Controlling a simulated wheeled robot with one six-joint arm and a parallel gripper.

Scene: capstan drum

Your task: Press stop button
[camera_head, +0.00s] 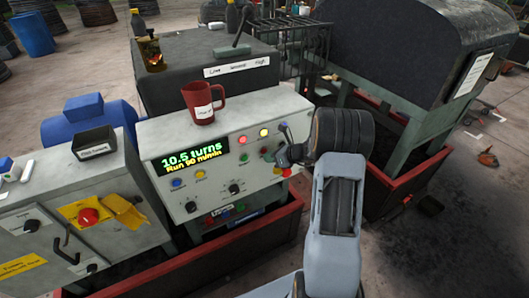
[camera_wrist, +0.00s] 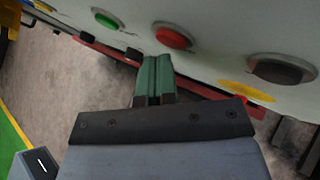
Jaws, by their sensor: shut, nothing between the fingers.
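The grey control panel (camera_head: 215,165) has a lit display reading 10.5 turns, Run 90 m/min. In the wrist view a red button (camera_wrist: 173,37) sits on the pale panel face, with a green button (camera_wrist: 107,18) to its left and a dark button (camera_wrist: 282,70) to its right. No stop label is legible. My gripper (camera_wrist: 156,62) is shut and empty, its green fingers pressed together, with the tips just below and left of the red button in the picture. Whether they touch the panel is unclear. In the head view my gripper (camera_head: 283,157) is at the panel's right side, hiding part of it.
A red mug (camera_head: 203,103) stands on the panel's top edge. A grey cabinet (camera_head: 110,225) with a red knob on yellow stands at left. A red-rimmed tray (camera_head: 240,240) lies below the panel. Dark machinery (camera_head: 420,50) is behind my arm at right. Open floor lies at lower right.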

